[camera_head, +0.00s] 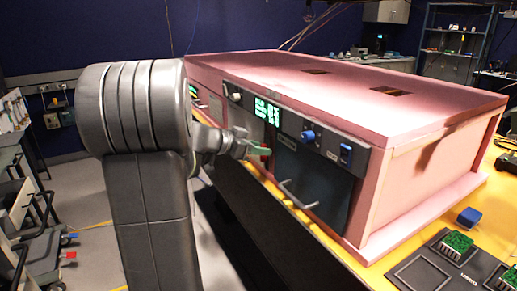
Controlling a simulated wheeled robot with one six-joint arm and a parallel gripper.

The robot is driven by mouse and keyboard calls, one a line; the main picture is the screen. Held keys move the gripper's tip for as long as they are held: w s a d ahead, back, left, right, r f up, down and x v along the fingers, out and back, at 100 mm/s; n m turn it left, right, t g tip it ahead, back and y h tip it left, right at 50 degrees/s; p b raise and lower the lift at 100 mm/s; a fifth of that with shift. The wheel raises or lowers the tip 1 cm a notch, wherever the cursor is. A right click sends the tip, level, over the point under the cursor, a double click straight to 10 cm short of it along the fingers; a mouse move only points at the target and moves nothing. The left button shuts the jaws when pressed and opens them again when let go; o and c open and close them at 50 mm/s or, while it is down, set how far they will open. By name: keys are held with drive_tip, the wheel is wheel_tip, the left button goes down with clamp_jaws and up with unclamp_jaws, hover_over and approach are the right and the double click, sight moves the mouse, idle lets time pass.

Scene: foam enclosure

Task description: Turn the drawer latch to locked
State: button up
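The pink foam enclosure (340,85) sits on a yellow-topped table. Its dark front panel holds a drawer (312,172) that looks closed, with a bar handle (298,196) low on it. Above the drawer are a round blue knob (308,137) and a smaller blue control (346,150) at the right. I cannot tell which of these is the latch, or its setting. My gripper (262,151) is in front of the panel, left of the blue knob and apart from it. A small green and red patch shows at its tip. Its fingers are too small to read.
Green displays (267,110) and a pale knob (235,96) are on the panel's left part. A loose blue block (469,217) and a dark tray (435,272) with green boards lie on the table at right. My arm covers the left middle. Carts stand at far left.

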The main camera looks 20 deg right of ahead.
clamp_jaws()
drive_tip(key=n+g+h, duration=0.1)
drive_tip(key=n+g, duration=0.1)
drive_tip(key=n, duration=0.2)
drive_tip(key=w+f+n+g+h, duration=0.1)
drive_tip(key=n+g, duration=0.1)
drive_tip(key=n, duration=0.3)
drive_tip(key=w+f+n+g+h+b, duration=0.1)
drive_tip(key=n+g, duration=0.1)
drive_tip(key=n, duration=0.2)
drive_tip(key=shift+g+h, duration=0.3)
drive_tip(key=shift+h, duration=0.1)
idle(0.3)
drive_tip(key=shift+a+n, duration=0.1)
drive_tip(key=shift+n, duration=0.3)
drive_tip(key=shift+o, duration=0.8)
unclamp_jaws()
